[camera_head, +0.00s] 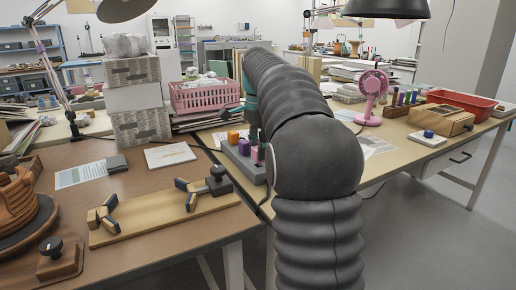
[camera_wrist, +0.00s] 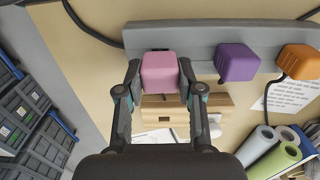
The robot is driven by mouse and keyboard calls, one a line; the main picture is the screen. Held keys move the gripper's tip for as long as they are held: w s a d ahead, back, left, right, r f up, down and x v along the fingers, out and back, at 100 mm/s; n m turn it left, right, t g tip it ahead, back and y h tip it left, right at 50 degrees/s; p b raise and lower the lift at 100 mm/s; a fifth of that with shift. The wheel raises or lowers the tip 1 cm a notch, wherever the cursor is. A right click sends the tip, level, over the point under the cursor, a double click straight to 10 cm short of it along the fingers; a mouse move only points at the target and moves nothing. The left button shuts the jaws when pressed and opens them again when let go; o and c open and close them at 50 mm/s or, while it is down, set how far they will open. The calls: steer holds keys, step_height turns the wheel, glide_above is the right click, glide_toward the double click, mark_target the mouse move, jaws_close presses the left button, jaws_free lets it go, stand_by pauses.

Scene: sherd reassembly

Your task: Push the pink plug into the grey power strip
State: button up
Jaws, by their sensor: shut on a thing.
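The pink plug (camera_wrist: 160,72) is a rounded block in the middle of the wrist view. My gripper (camera_wrist: 159,76) is shut on it, with one finger on each side. The plug is at the edge of the grey power strip (camera_wrist: 205,36); I cannot tell how far it sits in a socket. A purple plug (camera_wrist: 237,61) and an orange plug (camera_wrist: 299,61) are at the strip to its right. In the head view the strip (camera_head: 243,164) lies near the table edge, partly behind my arm, with the orange plug (camera_head: 233,137) and purple plug (camera_head: 244,147) on it.
A pink crate (camera_head: 206,96) stands behind the strip. A wooden board with dark clamps (camera_head: 160,215) lies on the nearer brown table. A pink fan (camera_head: 371,95) and red tray (camera_head: 460,104) stand on the right. Dark cables run near the strip.

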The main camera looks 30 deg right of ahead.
steer(key=shift+f+b, duration=0.4)
steer(key=shift+f, duration=0.3)
stand_by(0.3)
steer(key=o, duration=1.6)
steer(key=shift+r, duration=0.1)
steer(key=shift+r+p, duration=0.95)
steer(key=shift+r, duration=3)
